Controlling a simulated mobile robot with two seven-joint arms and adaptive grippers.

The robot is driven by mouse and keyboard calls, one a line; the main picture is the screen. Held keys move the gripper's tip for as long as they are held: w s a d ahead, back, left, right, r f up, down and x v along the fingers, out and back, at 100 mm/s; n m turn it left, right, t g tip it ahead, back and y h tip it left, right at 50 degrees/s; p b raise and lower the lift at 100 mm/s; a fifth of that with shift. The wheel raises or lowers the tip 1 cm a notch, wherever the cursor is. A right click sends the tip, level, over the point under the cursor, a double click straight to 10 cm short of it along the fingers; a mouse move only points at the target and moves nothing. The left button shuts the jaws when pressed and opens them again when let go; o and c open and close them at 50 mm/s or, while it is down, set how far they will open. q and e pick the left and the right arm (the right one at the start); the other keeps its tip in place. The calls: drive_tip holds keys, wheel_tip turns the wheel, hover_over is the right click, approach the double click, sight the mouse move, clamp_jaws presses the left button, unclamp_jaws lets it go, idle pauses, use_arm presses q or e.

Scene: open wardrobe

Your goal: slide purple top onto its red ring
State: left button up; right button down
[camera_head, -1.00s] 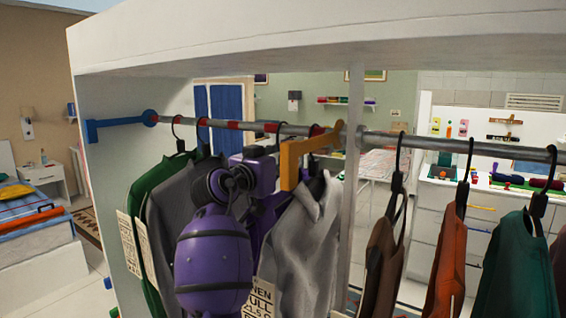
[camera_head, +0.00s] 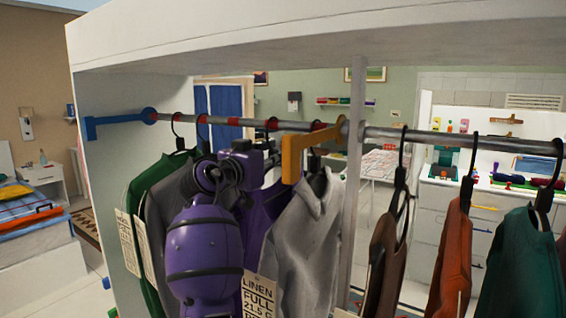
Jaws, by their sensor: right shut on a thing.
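The purple top (camera_head: 258,218) hangs on the rail (camera_head: 370,133) between a dark grey garment and a light grey jacket. Its hanger hook is at the rail near a red ring (camera_head: 272,124); I cannot tell whether the hook sits exactly on the ring. My right gripper (camera_head: 256,152), purple and black, is just below the rail, shut at the upper part of the purple top. The gripper and my purple forearm hide its fingertips and the top's left side. My left gripper is not in view.
Other red rings (camera_head: 235,121) mark the rail. A green garment (camera_head: 158,188) and dark grey garment hang left. A light grey jacket (camera_head: 300,235) hangs close right, beside a yellow bracket (camera_head: 292,158). Brown, orange and teal garments hang beyond the white post (camera_head: 353,200).

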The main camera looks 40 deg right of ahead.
drive_tip(key=w+a+b, duration=0.4)
drive_tip(key=w, duration=0.6)
drive_tip(key=shift+w+a, duration=0.15)
drive_tip(key=shift+w, duration=0.2)
drive_tip(key=c, duration=2.2)
unclamp_jaws()
drive_tip(key=shift+w+a+f+b, duration=0.1)
drive_tip(key=shift+w+a+b, duration=0.05)
drive_tip(key=shift+w+b, duration=0.2)
drive_tip(key=o, duration=0.6)
drive_tip(key=shift+s, duration=0.15)
drive_tip(key=v, duration=1.2)
